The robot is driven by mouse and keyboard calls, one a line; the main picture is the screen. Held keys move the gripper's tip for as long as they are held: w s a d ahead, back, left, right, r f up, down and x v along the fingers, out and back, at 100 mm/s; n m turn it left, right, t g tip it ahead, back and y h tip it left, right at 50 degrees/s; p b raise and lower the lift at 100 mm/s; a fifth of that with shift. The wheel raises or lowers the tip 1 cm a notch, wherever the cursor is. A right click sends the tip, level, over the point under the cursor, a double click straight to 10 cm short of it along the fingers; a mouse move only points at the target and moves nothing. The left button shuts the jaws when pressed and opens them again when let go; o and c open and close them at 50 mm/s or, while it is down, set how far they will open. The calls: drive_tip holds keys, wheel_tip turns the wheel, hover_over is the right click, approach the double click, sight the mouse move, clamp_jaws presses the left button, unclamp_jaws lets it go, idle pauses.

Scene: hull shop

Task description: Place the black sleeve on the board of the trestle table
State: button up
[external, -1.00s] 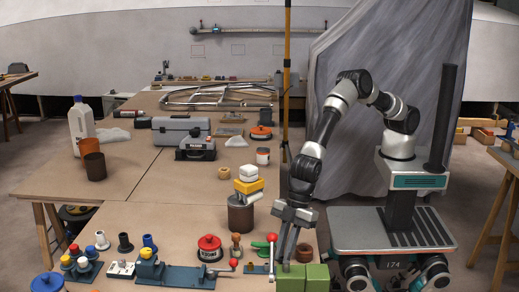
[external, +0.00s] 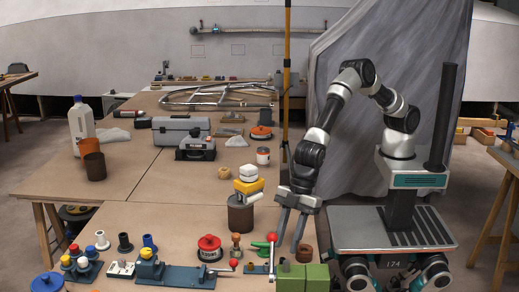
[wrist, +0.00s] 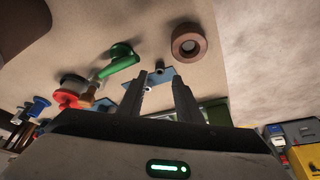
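A black flanged sleeve (external: 125,243) stands upright at the front left of the wooden trestle table (external: 190,222), between a white piece and a blue one. In the wrist view I cannot tell it apart from the small dark parts at the left. My gripper (external: 289,248) is at the table's front right, well to the right of the black sleeve, pointing down above the table. Its two fingers, also seen in the wrist view (wrist: 158,92), are apart with nothing held between them.
Green blocks (external: 303,277) and a brown ring (external: 304,253) lie close to my gripper. A red-knobbed lever (external: 272,240), brown canister (external: 240,214), red-topped pot (external: 209,248) and blue clamp fixture (external: 175,272) crowd the front. The table middle is clearer.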

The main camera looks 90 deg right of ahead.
drive_tip(key=v, duration=0.8)
drive_tip(key=shift+p, duration=0.3)
drive_tip(key=shift+w, duration=0.1)
drive_tip(key=d+r+m+t+h, duration=0.1)
drive_tip(key=d+r+m, duration=0.1)
drive_tip(key=d+r, duration=0.6)
drive_tip(key=d+r+m+h, duration=0.1)
drive_tip(key=d+r, duration=0.3)
drive_tip(key=d, duration=0.7)
drive_tip(key=d+r+m+t+h, duration=0.15)
drive_tip(key=d+r, duration=0.35)
drive_tip(key=d, duration=0.5)
drive_tip(key=s+d+r+m, duration=0.1)
drive_tip(key=s+d+m, duration=0.5)
drive_tip(key=s+d, duration=1.3)
drive_tip(key=shift+s+d+r, duration=0.15)
drive_tip(key=shift+d+r, duration=0.2)
drive_tip(key=shift+d, duration=0.1)
